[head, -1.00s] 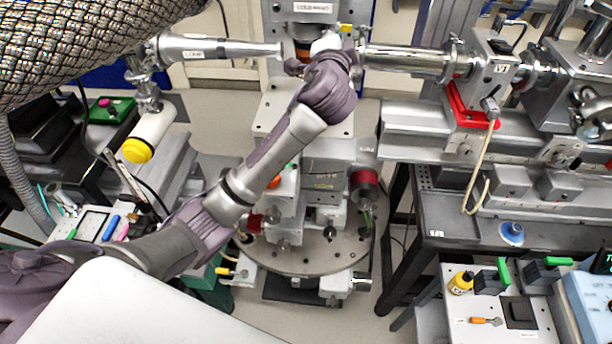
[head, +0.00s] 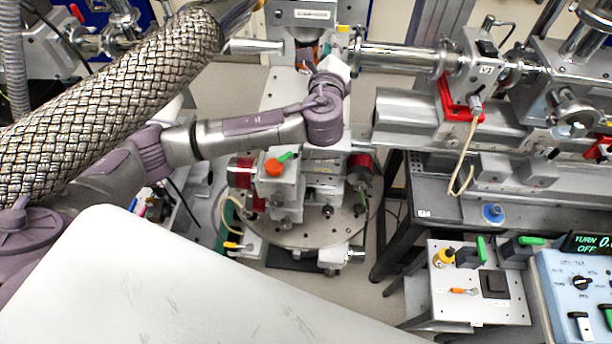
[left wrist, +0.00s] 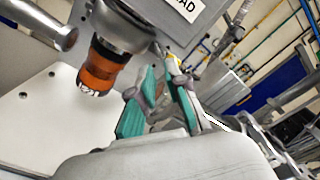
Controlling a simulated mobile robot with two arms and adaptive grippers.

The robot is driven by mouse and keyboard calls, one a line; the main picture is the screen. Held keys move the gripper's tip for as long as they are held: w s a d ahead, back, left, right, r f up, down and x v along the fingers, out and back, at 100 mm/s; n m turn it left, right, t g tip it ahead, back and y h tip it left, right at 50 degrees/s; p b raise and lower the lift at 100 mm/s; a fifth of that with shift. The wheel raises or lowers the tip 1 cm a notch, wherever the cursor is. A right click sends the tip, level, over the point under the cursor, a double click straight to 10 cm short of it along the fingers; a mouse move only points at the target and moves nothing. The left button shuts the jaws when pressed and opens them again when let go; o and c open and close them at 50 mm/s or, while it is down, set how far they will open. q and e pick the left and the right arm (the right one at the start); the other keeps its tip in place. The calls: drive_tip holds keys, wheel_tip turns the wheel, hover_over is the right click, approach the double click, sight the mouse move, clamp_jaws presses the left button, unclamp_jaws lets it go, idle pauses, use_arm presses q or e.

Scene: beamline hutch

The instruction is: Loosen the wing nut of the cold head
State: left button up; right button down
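The cold head (head: 303,14) is a grey block with a label at the top middle of the head view. In the left wrist view the cold head (left wrist: 188,14) is close, its label partly cut off, with an orange-and-black cylinder (left wrist: 100,68) under it. My left gripper (left wrist: 162,100) has two green-padded fingers standing apart, with no held object visible between them. The wing nut is not clearly visible. In the head view my left wrist mostly hides the gripper. My right gripper is not in view.
Horizontal metal tubes (head: 400,58) flank the cold head closely. A round stage plate (head: 305,235) with an orange knob (head: 274,167) stands below my left arm. At right are a rail bench (head: 405,115), a small panel (head: 480,310) and a blue control box (head: 560,275).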

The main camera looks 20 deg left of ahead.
use_arm(q)
drive_tip(key=b+v, duration=0.4)
drive_tip(key=v, duration=0.6)
drive_tip(key=s+f+n+g+h, duration=0.1)
drive_tip(key=s+f+n+g, duration=0.3)
drive_tip(key=f, duration=0.5)
drive_tip(key=s+f+n+g+h, duration=0.2)
drive_tip(key=s+f+n+g, duration=0.2)
drive_tip(key=f, duration=0.5)
drive_tip(key=s+n, duration=0.2)
drive_tip(key=s, duration=0.1)
drive_tip(key=shift+f, duration=0.3)
